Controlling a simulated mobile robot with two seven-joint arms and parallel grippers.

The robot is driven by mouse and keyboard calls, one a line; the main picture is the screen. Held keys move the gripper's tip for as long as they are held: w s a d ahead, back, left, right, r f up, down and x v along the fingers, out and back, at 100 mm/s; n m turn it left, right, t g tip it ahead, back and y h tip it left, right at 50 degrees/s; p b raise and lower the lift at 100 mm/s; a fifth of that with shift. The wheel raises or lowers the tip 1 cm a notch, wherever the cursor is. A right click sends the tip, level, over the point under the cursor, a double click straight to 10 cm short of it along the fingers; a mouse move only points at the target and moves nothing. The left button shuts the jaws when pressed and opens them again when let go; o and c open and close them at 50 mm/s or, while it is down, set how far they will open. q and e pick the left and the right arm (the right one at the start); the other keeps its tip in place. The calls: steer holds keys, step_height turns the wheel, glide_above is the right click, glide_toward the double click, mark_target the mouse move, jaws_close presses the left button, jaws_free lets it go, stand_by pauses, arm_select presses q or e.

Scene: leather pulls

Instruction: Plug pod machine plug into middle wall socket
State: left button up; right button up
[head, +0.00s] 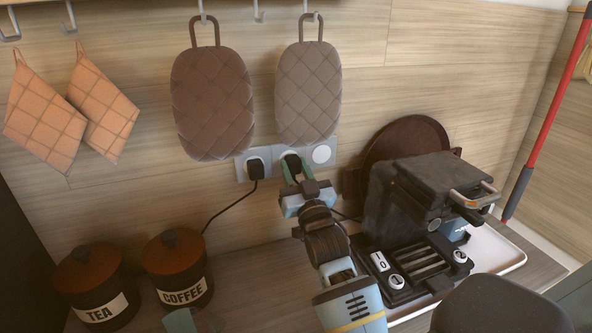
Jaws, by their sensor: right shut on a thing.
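The pod machine (420,200), dark and boxy, stands on the counter at the right. Its black plug (293,165) is between the green fingers of my right gripper (291,172), which is shut on it. The plug is at the middle wall socket (283,153) of a three-socket strip; how deep it sits cannot be told. A dark cord shows between the gripper and the machine. A teal piece (180,321) at the bottom edge may be my left gripper, mostly cut off; its jaws cannot be made out.
Another black plug (255,168) with a cord fills the left socket. The right socket (321,154) is empty. Two quilted mitts (212,105) hang just above the strip. Tea (92,285) and coffee (178,270) canisters stand left. A round brown board (405,140) leans behind the machine.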

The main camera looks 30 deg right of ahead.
mark_target(296, 174)
arm_select(q)
steer(key=shift+a, duration=0.1)
stand_by(0.4)
steer(key=shift+w+r, duration=0.2)
steer(key=shift+r, duration=0.05)
stand_by(0.6)
steer(key=shift+s+f, duration=0.15)
steer(key=shift+f, duration=0.05)
arm_select(e)
steer(key=shift+w+d, duration=0.15)
steer(key=shift+w, duration=0.4)
steer(key=o, duration=1)
steer(key=b+v, duration=0.1)
steer(key=v, duration=0.5)
steer(key=shift+s+f, duration=0.2)
steer(key=shift+f, duration=0.05)
arm_select(q)
steer(key=shift+s+f, duration=0.7)
steer(key=shift+f, duration=0.15)
arm_select(e)
steer(key=shift+s+a+f, duration=0.1)
steer(key=shift+s+a, duration=0.15)
steer(key=shift+s, duration=0.35)
